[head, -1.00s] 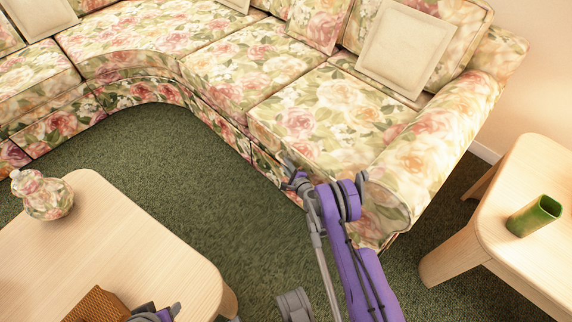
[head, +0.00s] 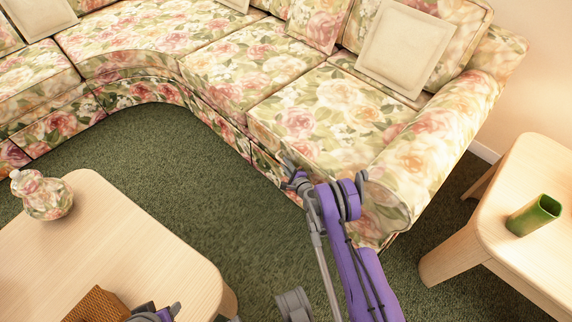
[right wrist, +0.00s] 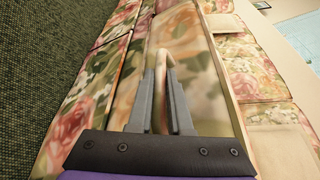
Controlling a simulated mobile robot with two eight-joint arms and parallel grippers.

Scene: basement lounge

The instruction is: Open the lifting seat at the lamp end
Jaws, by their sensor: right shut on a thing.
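The floral lifting seat (head: 325,112) at the right end of the sectional sofa lies flat and closed beside the sofa arm. My right gripper (head: 292,173) is at the front edge of this seat. In the right wrist view its fingers (right wrist: 161,88) are shut on a thin tan pull loop (right wrist: 160,58) on the seat front. The loop is hidden in the head view. Part of my left gripper (head: 165,312) shows at the bottom edge, over the coffee table; its jaws are not clear. No lamp is in view.
A wooden coffee table (head: 130,235) with a floral jar (head: 45,195) and a brown woven box (head: 97,305) stands at lower left. A side table (head: 525,185) with a green cup (head: 534,216) stands at right. A cream pillow (head: 406,48) leans on the backrest. Green carpet lies between.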

